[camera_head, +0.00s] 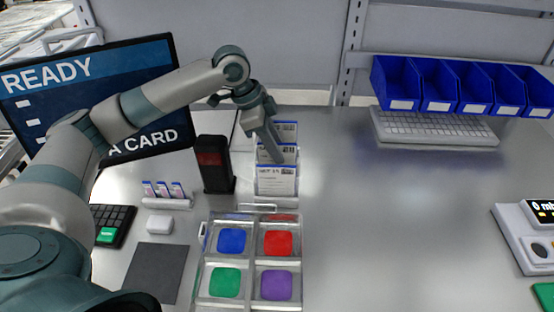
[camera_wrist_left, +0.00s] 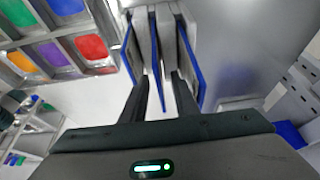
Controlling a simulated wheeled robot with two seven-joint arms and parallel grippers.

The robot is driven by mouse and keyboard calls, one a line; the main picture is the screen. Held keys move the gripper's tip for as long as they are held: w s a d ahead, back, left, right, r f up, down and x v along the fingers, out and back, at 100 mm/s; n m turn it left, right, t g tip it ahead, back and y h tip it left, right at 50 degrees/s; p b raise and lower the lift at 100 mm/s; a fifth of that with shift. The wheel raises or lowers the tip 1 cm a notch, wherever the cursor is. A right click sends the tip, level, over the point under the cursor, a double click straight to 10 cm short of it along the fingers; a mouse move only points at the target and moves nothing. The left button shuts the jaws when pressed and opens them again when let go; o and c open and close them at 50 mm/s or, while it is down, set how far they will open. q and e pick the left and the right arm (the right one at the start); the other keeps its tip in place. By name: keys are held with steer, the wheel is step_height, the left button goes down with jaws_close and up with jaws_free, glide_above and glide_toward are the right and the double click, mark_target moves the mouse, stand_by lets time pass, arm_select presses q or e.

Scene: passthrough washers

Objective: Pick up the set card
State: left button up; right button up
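Three white cards with blue top edges stand one behind another in a rack: a front card (camera_head: 277,183), a middle card (camera_head: 268,156) and a back card (camera_head: 288,130). Their print is too small to read surely. My left gripper (camera_head: 277,152) reaches down over the rack at the middle card. In the left wrist view my left fingers (camera_wrist_left: 161,88) are apart, with a blue card edge (camera_wrist_left: 157,60) showing between them. I cannot tell whether either finger touches a card. My right gripper is not in view.
A tray (camera_head: 254,262) with blue, red, green and purple compartments stands in front of the rack. A dark upright device (camera_head: 214,165) is close left of it. A screen (camera_head: 90,95) reads READY. Blue bins (camera_head: 440,85) and a keyboard (camera_head: 435,128) are at back right. The table's middle right is clear.

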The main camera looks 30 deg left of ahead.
arm_select(q)
steer(key=shift+f, duration=0.2)
stand_by(0.3)
jaws_close()
steer(key=shift+r, duration=0.1)
